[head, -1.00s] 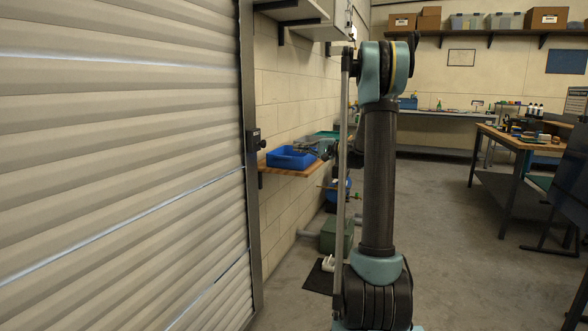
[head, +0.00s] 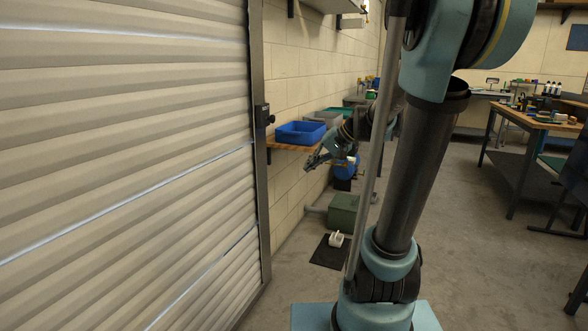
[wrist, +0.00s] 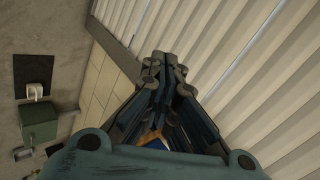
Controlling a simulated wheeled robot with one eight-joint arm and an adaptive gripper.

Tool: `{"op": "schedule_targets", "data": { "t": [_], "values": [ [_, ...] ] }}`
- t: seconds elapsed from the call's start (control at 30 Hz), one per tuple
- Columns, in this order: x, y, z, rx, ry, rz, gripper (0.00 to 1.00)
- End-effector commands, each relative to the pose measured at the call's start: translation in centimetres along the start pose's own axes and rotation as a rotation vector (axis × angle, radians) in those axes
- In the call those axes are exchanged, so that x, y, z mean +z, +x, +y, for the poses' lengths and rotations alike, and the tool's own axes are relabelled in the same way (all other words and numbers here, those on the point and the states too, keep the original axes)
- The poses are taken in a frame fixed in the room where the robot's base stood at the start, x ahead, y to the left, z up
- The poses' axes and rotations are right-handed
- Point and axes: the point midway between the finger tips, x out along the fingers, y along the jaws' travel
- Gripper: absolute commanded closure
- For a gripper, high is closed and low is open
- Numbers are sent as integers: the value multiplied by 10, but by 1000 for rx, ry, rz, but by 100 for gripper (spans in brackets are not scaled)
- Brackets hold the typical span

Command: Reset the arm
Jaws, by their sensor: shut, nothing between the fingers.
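My gripper (head: 316,160) shows small in the head view, in front of the wall, just right of the wooden shelf and a little below the blue bin. Its fingers are together and empty, and they point to the left. In the wrist view the closed fingers (wrist: 165,68) point up the picture, with the shutter to their right. My arm fills the middle right of the head view, bent, and hides part of the wall and floor behind it.
A ribbed roller shutter (head: 120,170) fills the left. A blue bin (head: 300,132) sits on the wooden shelf (head: 288,147). Below are a green box (head: 343,211) and a white object (head: 336,239) on a dark mat (head: 327,255). A workbench (head: 530,121) stands right; floor between is clear.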

Motion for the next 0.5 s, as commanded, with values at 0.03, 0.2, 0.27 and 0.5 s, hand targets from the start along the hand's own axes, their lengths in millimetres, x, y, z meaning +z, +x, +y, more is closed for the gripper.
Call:
{"op": "schedule_targets", "data": {
  "t": [0.03, 0.2, 0.27, 0.5],
  "values": [
    [17, -1, 8, 36, -13, -5, 100],
    [62, -8, 40, 166, -55, -20, 100],
    [78, -10, 52, 212, -70, -25, 100],
    [136, -20, 105, 395, -132, -43, 100]
  ]
}}
